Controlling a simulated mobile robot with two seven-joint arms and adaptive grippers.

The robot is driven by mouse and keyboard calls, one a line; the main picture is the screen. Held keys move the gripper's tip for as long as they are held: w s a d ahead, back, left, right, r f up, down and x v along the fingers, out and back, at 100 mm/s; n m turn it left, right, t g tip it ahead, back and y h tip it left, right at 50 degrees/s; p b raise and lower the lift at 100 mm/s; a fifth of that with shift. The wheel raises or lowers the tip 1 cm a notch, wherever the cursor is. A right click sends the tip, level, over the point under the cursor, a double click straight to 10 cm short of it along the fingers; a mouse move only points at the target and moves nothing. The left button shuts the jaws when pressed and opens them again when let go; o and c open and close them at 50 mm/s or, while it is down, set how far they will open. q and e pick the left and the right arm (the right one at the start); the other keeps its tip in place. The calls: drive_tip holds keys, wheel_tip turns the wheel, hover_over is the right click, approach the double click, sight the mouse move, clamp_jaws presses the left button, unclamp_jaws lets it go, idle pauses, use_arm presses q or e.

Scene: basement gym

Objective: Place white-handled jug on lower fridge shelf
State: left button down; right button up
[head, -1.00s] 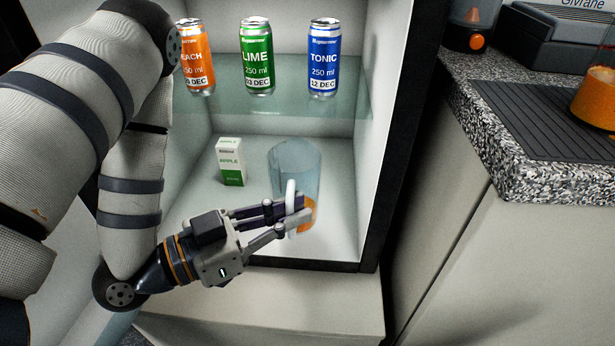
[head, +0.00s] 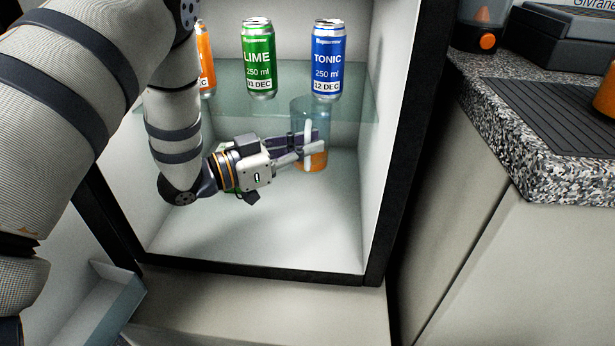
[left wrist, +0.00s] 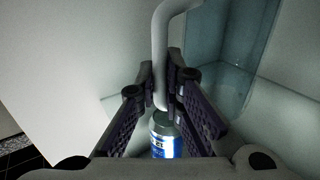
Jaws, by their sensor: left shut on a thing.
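The clear jug (head: 313,160) holds orange liquid and has a white handle (head: 307,128). It appears upright inside the fridge's lower compartment, towards the right; its top overlaps the glass shelf in the head view. My left gripper (head: 306,145) is shut on the handle. In the left wrist view, the white handle (left wrist: 160,60) passes between the fingertips (left wrist: 161,88), and the clear jug wall (left wrist: 238,55) shows at right. I cannot tell whether the base touches the fridge floor (head: 270,230), the lower shelf. My right gripper is not in view.
The upper glass shelf (head: 225,78) bears an orange can (head: 206,65), a green lime can (head: 258,60) and a blue tonic can (head: 327,60). The fridge's right wall (head: 390,130) is close to the jug. The front floor is clear. A stone counter (head: 500,150) stands right.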

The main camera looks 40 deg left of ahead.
use_arm(q)
wheel_tip(320, 180, down, 2)
drive_tip(key=shift+s+f+b, duration=0.1)
drive_tip(key=shift+f+b, duration=0.15)
drive_tip(key=shift+b, duration=0.1)
wheel_tip(320, 180, down, 4)
drive_tip(key=shift+f+b, duration=0.1)
drive_tip(key=shift+b, duration=0.35)
drive_tip(key=c, duration=2.1)
unclamp_jaws()
drive_tip(key=shift+f, duration=0.15)
drive_tip(key=shift+c, duration=0.2)
drive_tip(key=o, duration=0.4)
